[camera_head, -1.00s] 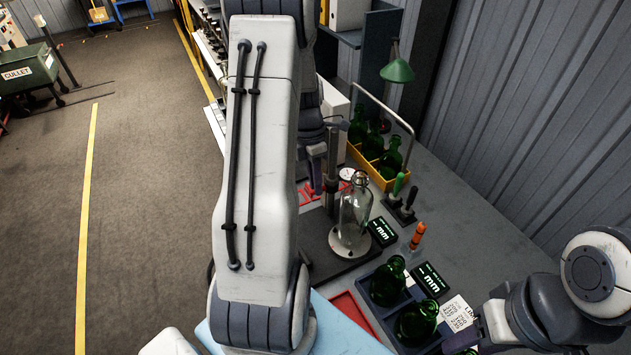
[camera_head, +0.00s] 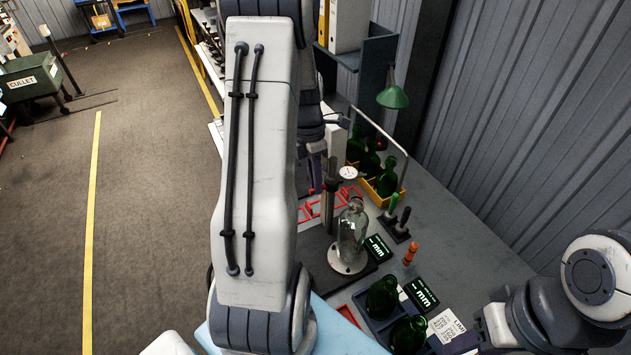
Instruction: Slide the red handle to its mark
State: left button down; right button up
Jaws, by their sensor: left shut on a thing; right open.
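My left arm reaches away over the left side of the bench and covers much of the middle of the view. My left gripper (camera_head: 317,168) shows only in part, beyond the arm, left of the dial gauge (camera_head: 348,172). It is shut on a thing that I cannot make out. Red frame-like parts (camera_head: 345,193) lie on the bench nearby. My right gripper (camera_head: 478,335) is open at the lower right, beside a printed paper, partly cut off by the frame edge.
A clear glass bottle (camera_head: 351,238) stands on a plate by the gauge post. Green bottles stand in a yellow carrier (camera_head: 398,190) and a dark crate (camera_head: 375,325). An orange tool (camera_head: 410,253) stands near small displays (camera_head: 422,296). A ribbed wall (camera_head: 530,120) bounds the right side.

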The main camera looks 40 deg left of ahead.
pick_arm(q)
jog(key=c, duration=1.1)
grip_release()
jog(key=shift+f, duration=0.1)
jog(key=r+b, duration=0.1)
jog(key=r, duration=0.2)
jog(key=a+r, duration=0.1)
jog(key=r, duration=0.3)
jog(key=a+r+b, duration=0.1)
jog(key=r, duration=0.2)
jog(key=shift+w+r+b, duration=0.15)
jog(key=shift+w+b, duration=0.2)
jog(key=shift+w, duration=0.05)
